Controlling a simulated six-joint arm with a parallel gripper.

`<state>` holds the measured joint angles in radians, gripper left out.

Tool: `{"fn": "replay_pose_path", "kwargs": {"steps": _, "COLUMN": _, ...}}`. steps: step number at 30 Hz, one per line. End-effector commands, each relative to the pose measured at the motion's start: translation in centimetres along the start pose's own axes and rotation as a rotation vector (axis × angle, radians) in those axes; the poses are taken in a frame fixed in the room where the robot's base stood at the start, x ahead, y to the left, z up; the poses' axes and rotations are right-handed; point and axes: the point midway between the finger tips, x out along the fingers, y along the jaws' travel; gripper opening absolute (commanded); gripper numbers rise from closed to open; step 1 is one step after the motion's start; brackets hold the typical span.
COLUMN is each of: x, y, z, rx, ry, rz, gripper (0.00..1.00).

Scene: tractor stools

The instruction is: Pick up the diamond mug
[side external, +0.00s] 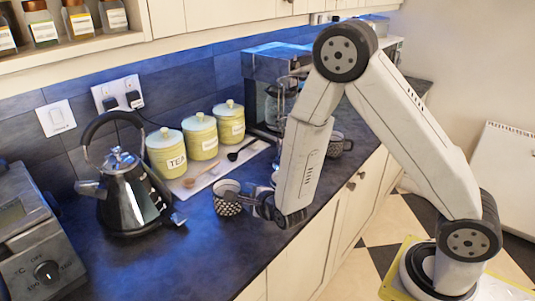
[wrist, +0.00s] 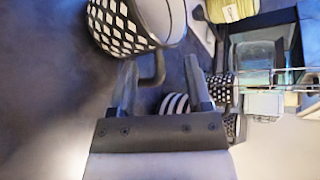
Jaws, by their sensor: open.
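The diamond mug (side external: 228,198), black with white diamonds, stands upright on the dark counter in front of the canisters. In the wrist view the diamond mug (wrist: 122,22) is at the top, left of centre, with its dark handle pointing toward my gripper. My gripper (wrist: 161,68) is open and empty. The handle appears between the fingertips, closer to the left finger; I cannot tell whether they touch. In the side view my gripper (side external: 252,207) is just right of the mug, low over the counter, and partly hidden by my arm.
A striped mug (wrist: 175,103) and a dotted mug (wrist: 222,88) show near the right finger. A black kettle (side external: 133,198) stands left. Canisters (side external: 201,136) stand on a light board (side external: 203,183) behind. A coffee machine (side external: 262,68) is at the back. The counter's front is clear.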

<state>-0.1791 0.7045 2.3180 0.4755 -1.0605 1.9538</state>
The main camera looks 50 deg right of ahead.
Motion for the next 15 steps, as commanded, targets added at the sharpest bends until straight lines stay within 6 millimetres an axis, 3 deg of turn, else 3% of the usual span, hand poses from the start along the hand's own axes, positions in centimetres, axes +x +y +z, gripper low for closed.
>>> {"fn": "replay_pose_path", "kwargs": {"steps": 15, "x": 0.88, "y": 0.01, "z": -0.01, "rx": -0.001, "ry": 0.000, "rz": 0.000, "gripper": 0.63}}
